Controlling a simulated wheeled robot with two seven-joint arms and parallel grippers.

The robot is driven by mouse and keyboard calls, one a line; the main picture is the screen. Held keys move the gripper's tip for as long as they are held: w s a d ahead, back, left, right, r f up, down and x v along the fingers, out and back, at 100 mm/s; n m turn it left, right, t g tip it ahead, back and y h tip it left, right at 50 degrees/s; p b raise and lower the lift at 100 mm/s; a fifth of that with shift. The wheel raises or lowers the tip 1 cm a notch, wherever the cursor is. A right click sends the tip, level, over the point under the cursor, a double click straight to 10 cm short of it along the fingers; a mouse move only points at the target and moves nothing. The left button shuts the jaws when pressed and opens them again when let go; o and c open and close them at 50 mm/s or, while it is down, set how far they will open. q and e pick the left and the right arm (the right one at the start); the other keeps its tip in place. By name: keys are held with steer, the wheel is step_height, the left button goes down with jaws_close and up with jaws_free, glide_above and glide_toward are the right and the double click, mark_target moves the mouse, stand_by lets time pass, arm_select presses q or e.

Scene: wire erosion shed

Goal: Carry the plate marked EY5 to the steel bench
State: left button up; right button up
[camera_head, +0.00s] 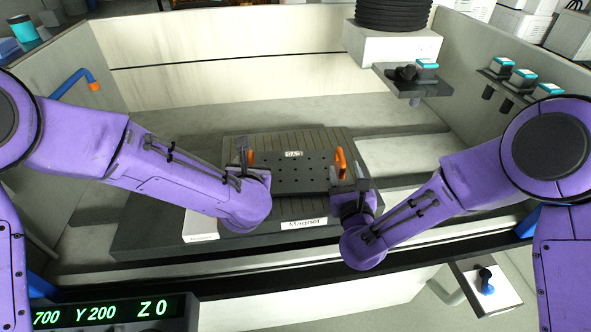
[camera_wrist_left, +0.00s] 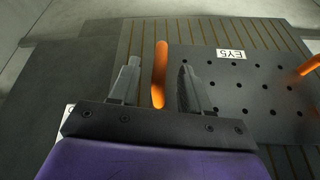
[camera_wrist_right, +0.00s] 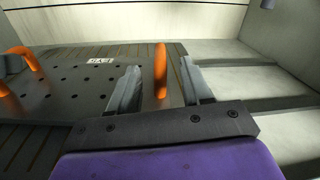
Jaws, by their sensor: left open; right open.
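The dark perforated plate marked EY5 (camera_head: 290,180) lies on the ribbed magnet block (camera_head: 224,150) in the tank. Its label reads EY5 in the left wrist view (camera_wrist_left: 230,55). It has an orange handle at each end: the left handle (camera_wrist_left: 160,75) and the right handle (camera_wrist_right: 160,72). My left gripper (camera_head: 246,160) is open, its fingers on either side of the left handle. My right gripper (camera_head: 347,178) is open, its fingers on either side of the right handle. Whether any finger touches a handle I cannot tell. The steel bench cannot be made out.
Pale tank walls (camera_head: 220,45) enclose the block at the back and sides. A dark nozzle head (camera_head: 405,78) hangs at the back right. A dark front rail (camera_head: 420,248) and a coordinate display (camera_head: 110,312) lie nearer me. Small turquoise-topped fittings (camera_head: 523,77) line the right wall.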

mark_target(248, 158)
arm_select(q)
steer(key=shift+x, duration=1.8)
arm_select(e)
steer(key=shift+w+a, duration=0.2)
steer(key=shift+w, duration=1.6)
arm_select(q)
jaws_close()
arm_select(e)
jaws_close()
arm_select(q)
steer(key=shift+a, duration=0.15)
arm_select(e)
steer(key=shift+d, duration=0.2)
